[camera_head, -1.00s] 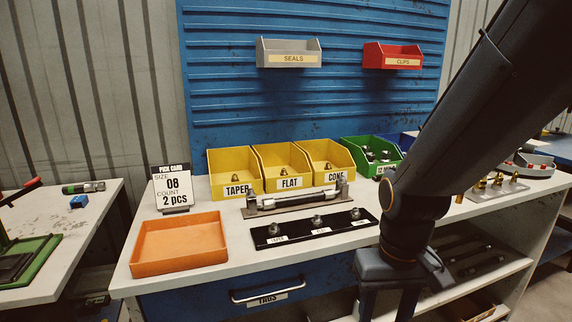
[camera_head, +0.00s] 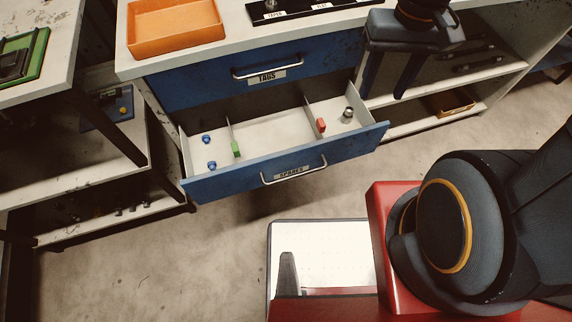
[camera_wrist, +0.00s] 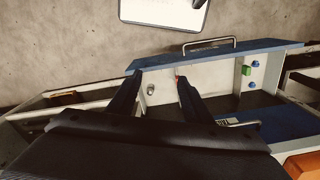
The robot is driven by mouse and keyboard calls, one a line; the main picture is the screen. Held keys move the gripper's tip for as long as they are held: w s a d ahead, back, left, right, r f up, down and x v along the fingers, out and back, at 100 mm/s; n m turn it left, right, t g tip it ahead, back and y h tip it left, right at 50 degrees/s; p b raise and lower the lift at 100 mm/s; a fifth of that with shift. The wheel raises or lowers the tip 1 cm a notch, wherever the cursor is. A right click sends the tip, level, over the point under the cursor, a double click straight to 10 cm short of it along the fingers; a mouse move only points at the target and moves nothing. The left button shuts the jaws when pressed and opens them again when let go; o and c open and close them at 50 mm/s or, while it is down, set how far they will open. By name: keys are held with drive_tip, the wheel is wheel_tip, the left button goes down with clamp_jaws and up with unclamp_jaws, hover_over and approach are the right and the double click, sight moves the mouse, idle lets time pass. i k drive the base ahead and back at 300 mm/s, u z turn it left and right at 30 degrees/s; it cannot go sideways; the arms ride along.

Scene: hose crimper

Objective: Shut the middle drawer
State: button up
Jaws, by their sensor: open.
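The middle drawer (camera_head: 285,172), blue-fronted and labelled SPARES, stands pulled out under the shut TAGS drawer (camera_head: 265,78). Its bar handle (camera_head: 294,172) faces the open floor. Inside are blue pieces (camera_head: 211,165), a green piece (camera_head: 236,150), a red piece (camera_head: 321,125) and a metal fitting (camera_head: 348,112), between dividers. My gripper (camera_head: 385,94) is open and empty, fingers down, by the bench's front edge above the drawer's right end. In the wrist view, the drawer front (camera_wrist: 235,54) lies beyond my open fingers (camera_wrist: 158,82); they look apart from it.
An orange tray (camera_head: 175,28) and a black fitting strip (camera_head: 300,14) sit on the bench top. Open shelves (camera_head: 440,85) lie right of the drawers. A side bench (camera_head: 60,85) stands left. Bare floor (camera_head: 190,245) lies before the drawer.

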sight(281, 147)
drive_tip(key=z, duration=0.55)
drive_tip(key=k, duration=1.3)
drive_tip(key=u, duration=0.25)
drive_tip(key=i, duration=0.85)
drive_tip(key=u, duration=0.85)
